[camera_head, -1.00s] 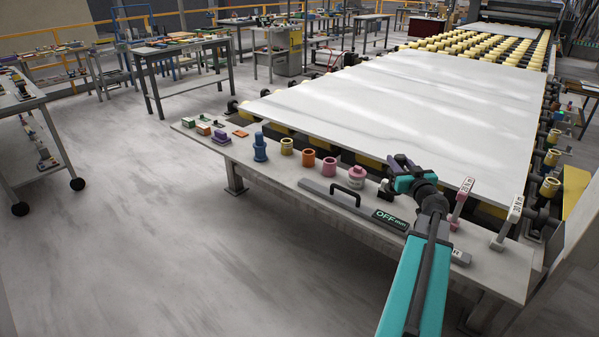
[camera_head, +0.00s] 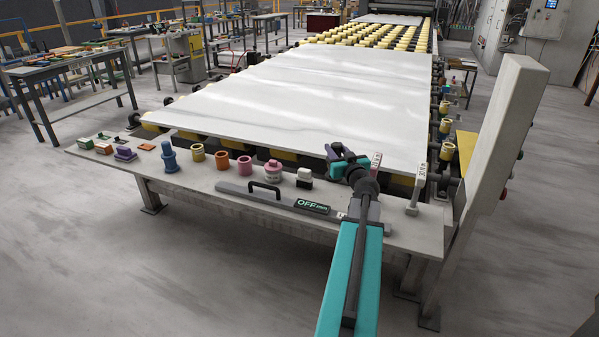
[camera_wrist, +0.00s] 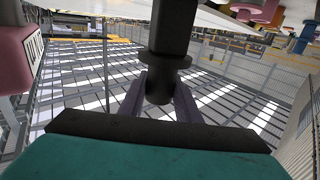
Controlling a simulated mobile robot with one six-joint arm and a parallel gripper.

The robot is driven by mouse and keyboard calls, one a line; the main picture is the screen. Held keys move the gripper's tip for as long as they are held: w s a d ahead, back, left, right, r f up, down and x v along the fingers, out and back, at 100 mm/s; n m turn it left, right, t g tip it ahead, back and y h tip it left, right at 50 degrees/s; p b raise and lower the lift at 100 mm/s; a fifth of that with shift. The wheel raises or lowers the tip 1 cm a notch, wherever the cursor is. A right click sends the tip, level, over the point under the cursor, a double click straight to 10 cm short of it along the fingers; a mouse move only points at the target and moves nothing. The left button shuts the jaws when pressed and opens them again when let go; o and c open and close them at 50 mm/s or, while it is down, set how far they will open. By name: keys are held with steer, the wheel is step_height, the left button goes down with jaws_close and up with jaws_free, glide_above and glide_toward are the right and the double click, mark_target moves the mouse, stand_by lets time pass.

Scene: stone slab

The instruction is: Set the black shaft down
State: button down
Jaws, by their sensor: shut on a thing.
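The black shaft (camera_wrist: 170,40) stands in the middle of the wrist view, with a wider collar near its lower end in the picture. My gripper (camera_wrist: 163,95) is shut on it, one finger on each side of that end. In the head view my gripper (camera_head: 346,163) is over the bench's front ledge, beside the slab's near edge. The shaft is a small dark shape there, hard to part from the gripper. I cannot tell whether it touches the ledge.
The stone slab (camera_head: 300,95) lies behind the ledge (camera_head: 225,197). A black-and-white block (camera_head: 304,178), a pink jar (camera_head: 273,171) and several coloured cylinders stand left of my gripper. Pink (camera_head: 374,164) and white (camera_head: 418,184) tagged pieces stand right. A handled bar (camera_head: 270,196) lies in front.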

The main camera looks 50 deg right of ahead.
steer(key=shift+f+b, duration=0.8)
steer(key=shift+f, duration=2.2)
steer(key=shift+f+b, duration=0.5)
steer(key=shift+f, duration=1.35)
steer(key=shift+f, duration=0.1)
steer(key=c, duration=1.3)
jaws_free()
steer(key=p+v, duration=0.4)
steer(key=v, duration=0.6)
steer(key=shift+r+p, duration=0.3)
